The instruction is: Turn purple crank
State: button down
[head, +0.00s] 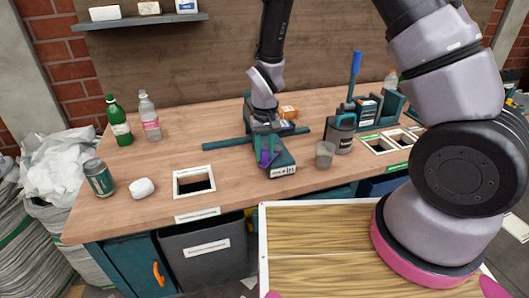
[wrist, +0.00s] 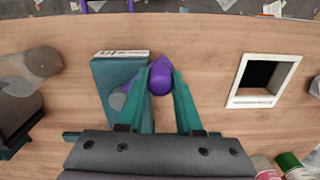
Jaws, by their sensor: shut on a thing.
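The purple crank (head: 266,158) sits on a teal machine (head: 284,157) in the middle of the wooden bench. In the wrist view, the crank's rounded purple knob (wrist: 160,80) is between the two teal fingers of my gripper (wrist: 161,79). The fingers are shut on it from both sides. The teal machine (wrist: 113,82) lies to the left of the knob there, with a white label strip along its edge. In the head view, my gripper (head: 265,147) comes down from above onto the crank and hides part of it.
A can (head: 99,177), a white lump (head: 142,188) and bottles (head: 149,118) stand farther left. Bare bench lies between.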

jog(key=shift+d, duration=0.1)
jog(key=w+d+n, duration=0.3)
jog(key=d+n, duration=0.8)
jog(key=n, duration=0.8)
jog(key=shift+w+d+n, duration=0.2)
jog(key=shift+d+n, duration=0.05)
jog(key=shift+n, duration=0.15)
dwell(0.4)
jog(key=c, duration=0.6)
grip_release()
jog(key=shift+o, duration=0.2)
